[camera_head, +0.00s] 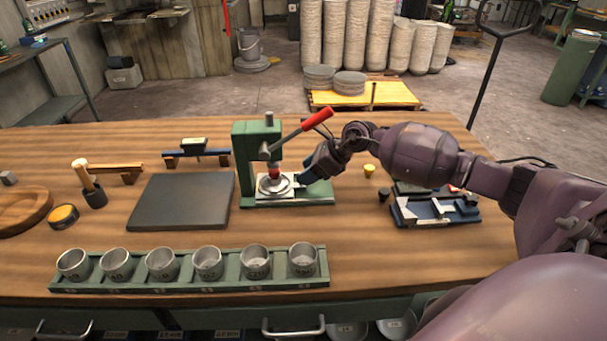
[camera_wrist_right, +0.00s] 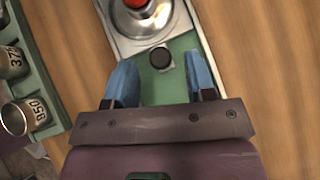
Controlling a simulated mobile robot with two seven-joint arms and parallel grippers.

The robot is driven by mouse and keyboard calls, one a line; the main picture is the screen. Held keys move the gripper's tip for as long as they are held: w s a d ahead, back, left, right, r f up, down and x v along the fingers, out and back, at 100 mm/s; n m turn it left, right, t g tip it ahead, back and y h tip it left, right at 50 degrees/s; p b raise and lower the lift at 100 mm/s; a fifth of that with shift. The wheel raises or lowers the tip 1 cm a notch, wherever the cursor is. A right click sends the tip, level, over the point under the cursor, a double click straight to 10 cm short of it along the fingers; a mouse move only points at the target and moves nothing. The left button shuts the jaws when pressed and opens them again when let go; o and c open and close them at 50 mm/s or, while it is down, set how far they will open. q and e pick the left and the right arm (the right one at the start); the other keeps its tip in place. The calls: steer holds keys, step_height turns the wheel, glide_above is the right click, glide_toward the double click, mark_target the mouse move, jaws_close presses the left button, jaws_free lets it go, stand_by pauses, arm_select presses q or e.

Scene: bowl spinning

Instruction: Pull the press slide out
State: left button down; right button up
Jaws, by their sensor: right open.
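The green press (camera_head: 242,150) with a red lever handle (camera_head: 317,118) stands mid-table in the head view. Its pale slide (camera_head: 263,191) lies on the green base and carries a round metal die. In the right wrist view the slide (camera_wrist_right: 125,43) is at the top, with a black knob (camera_wrist_right: 161,58) at its near end. My right gripper (camera_head: 309,177) is at the slide's right end. Its two blue fingers (camera_wrist_right: 160,68) are open on either side of the knob, with gaps visible. Whether the fingertips are at knob height is unclear. My left gripper is out of view.
A green rack (camera_head: 190,288) of several metal cups runs along the front edge. A dark slab (camera_head: 180,202) lies left of the press. A yellow-topped stamp (camera_head: 369,170) and a blue tool tray (camera_head: 435,211) stand to the right, below my right arm.

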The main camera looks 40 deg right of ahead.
steer(key=shift+x, duration=1)
